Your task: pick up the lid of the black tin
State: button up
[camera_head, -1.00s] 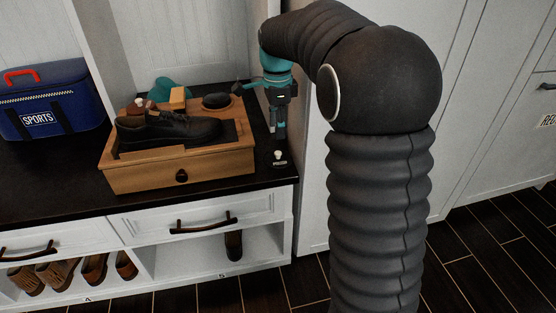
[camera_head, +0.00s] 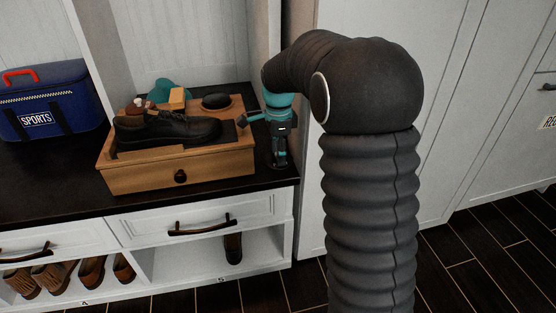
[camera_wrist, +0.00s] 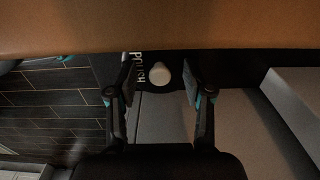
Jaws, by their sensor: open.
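The black tin shows in the wrist view as a dark surface with pale POLISH lettering (camera_wrist: 138,68). Its edges blend into the dark counter. A pale round knob (camera_wrist: 160,74), apparently on the tin's lid, stands beside the lettering. My gripper (camera_wrist: 160,82) is open, with one finger on each side of the knob in the picture and a gap on both sides. I cannot tell the height between fingertips and lid. In the head view my gripper (camera_head: 278,164) points down at the counter's right end and hides the tin.
A wooden box (camera_head: 180,181) stands close left of my gripper, with a black shoe (camera_head: 165,129) and a round black item (camera_head: 216,101) on top. A blue sports bag (camera_head: 50,105) is far left. The dark counter (camera_head: 50,195) is clear in front; a white panel stands right.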

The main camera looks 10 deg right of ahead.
jog(key=shift+c, duration=0.2)
jog(key=c, duration=0.9)
jog(key=shift+r, duration=0.1)
